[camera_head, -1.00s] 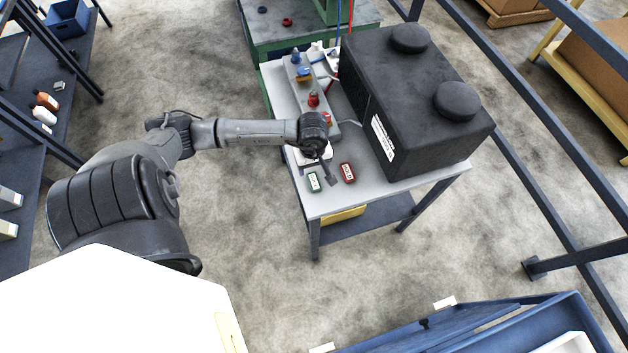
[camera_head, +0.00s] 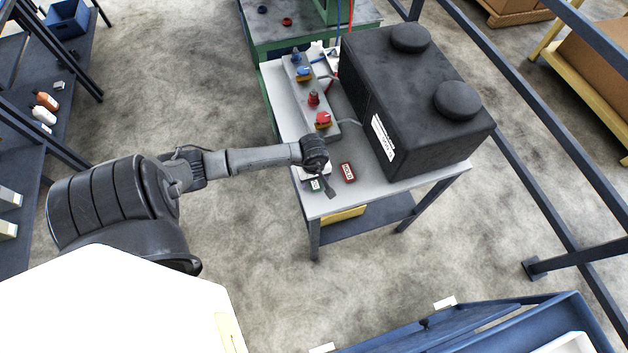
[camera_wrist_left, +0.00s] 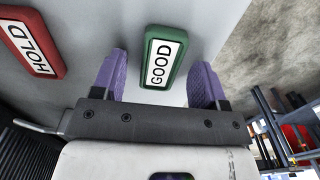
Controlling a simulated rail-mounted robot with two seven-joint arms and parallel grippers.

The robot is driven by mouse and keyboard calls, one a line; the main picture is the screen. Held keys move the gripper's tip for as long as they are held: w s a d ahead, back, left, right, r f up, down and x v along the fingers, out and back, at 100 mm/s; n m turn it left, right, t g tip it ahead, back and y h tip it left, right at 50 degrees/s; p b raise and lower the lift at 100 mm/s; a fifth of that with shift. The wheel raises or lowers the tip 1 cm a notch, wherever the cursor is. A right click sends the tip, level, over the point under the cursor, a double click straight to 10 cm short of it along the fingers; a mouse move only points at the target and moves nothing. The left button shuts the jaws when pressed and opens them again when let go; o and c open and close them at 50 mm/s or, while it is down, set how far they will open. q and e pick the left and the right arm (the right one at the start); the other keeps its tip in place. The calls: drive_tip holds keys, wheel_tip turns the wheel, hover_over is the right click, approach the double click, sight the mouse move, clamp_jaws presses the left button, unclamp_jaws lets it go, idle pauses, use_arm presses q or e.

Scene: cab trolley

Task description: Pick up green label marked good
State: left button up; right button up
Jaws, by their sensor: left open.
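The green label marked GOOD (camera_wrist_left: 163,58) lies on the grey table top (camera_head: 345,203). In the left wrist view it sits between the two purple fingers of my left gripper (camera_wrist_left: 158,80), which is open, with a gap to each finger. In the head view the green label (camera_head: 316,186) is partly hidden by my left gripper (camera_head: 324,186), which is just over it. The red label marked HOLD (camera_head: 347,172) lies to its right; in the left wrist view it shows at the upper left (camera_wrist_left: 33,45). My right gripper is not in view.
A large black box (camera_head: 425,100) stands on the table to the right. A grey block with red and blue knobs (camera_head: 303,88) lies along the table's left side. The table's front edge is close to the labels. A blue bin (camera_head: 470,325) shows at the lower right.

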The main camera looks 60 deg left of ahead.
use_arm(q)
drive_tip(key=c, duration=1)
